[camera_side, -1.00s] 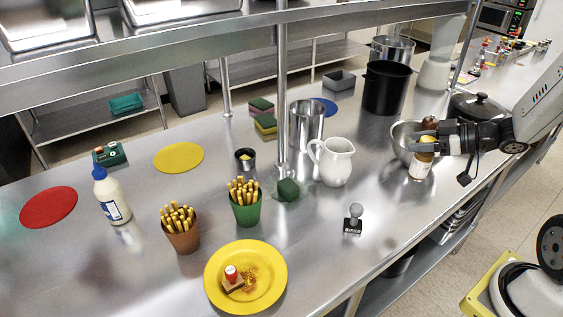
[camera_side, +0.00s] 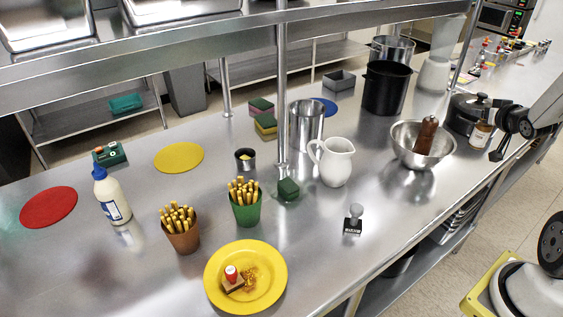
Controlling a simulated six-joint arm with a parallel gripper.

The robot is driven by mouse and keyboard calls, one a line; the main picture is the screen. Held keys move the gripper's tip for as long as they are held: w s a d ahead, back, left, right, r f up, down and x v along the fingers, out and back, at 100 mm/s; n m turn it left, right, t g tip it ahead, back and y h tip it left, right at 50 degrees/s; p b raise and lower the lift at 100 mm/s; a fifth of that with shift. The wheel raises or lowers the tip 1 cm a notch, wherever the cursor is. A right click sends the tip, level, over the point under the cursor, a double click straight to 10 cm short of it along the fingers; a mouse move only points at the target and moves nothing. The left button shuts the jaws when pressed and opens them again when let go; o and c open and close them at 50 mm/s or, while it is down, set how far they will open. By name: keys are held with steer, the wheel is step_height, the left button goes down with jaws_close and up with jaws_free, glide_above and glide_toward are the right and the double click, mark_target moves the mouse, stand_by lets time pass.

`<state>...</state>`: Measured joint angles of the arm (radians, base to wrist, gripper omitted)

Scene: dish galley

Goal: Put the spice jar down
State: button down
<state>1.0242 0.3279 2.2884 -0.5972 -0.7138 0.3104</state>
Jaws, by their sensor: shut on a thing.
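The spice jar (camera_side: 480,135), small with a pale label and a brownish body, is at the right of the counter, beside the black lidded pot. My gripper (camera_side: 485,115) is shut on the upper part of the jar, coming in from the right. The jar looks upright. I cannot tell whether its base touches the steel counter (camera_side: 390,205). My fingers hide its top.
A metal bowl (camera_side: 405,155) with a brown wooden tool (camera_side: 427,135) in it stands just left of the jar. The black lidded pot (camera_side: 460,112) is close by. A white jug (camera_side: 336,165) and a stamp (camera_side: 353,220) stand farther left. The counter's front edge is near.

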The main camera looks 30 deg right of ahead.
steer(key=shift+s+d+f+m+g+h, duration=0.1)
steer(key=shift+s+d+m+g+h, duration=0.4)
steer(key=shift+d, duration=0.35)
steer(key=shift+s+d+m+g+h, duration=0.3)
steer(key=shift+s+d+m+h, duration=0.15)
steer(key=shift+s+d, duration=0.35)
steer(key=shift+w, duration=0.15)
steer(key=s+f+x, duration=0.1)
steer(key=f+x, duration=0.2)
steer(key=x, duration=1.3)
steer(key=shift+a+f, duration=0.25)
steer(key=shift+a, duration=0.15)
steer(key=shift+w+d+f, duration=0.1)
steer(key=shift+d+f, duration=0.05)
steer(key=shift+f, duration=1.65)
steer(key=shift+f, duration=0.2)
